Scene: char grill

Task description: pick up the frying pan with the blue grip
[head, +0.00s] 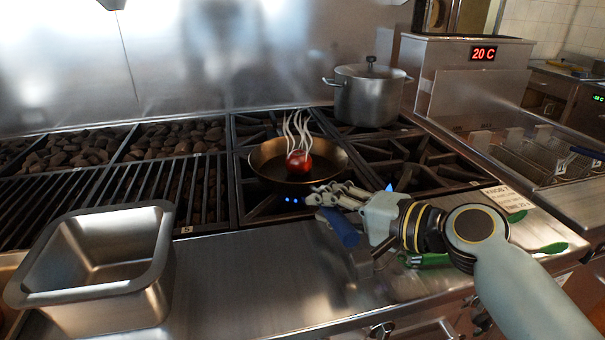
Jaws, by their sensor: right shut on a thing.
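The frying pan (262,166) sits on a burner grate in the middle of the range, and a round red item (299,163) with pale wisps rising from it lies in it. The pan's blue grip (341,228) points toward me over the front edge of the range. My right gripper (338,196) comes in from the right and is shut on the grip, its fingers across the grip close to the pan. The fingers hide part of the handle. My left gripper is not in view.
A steel pot (368,97) with a lid stands behind the pan. A deep steel tray (60,277) is on the counter at front left, before the charcoal grill (110,185). Green-handled utensils (430,260) lie beneath my right arm. A fryer (540,150) is at right.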

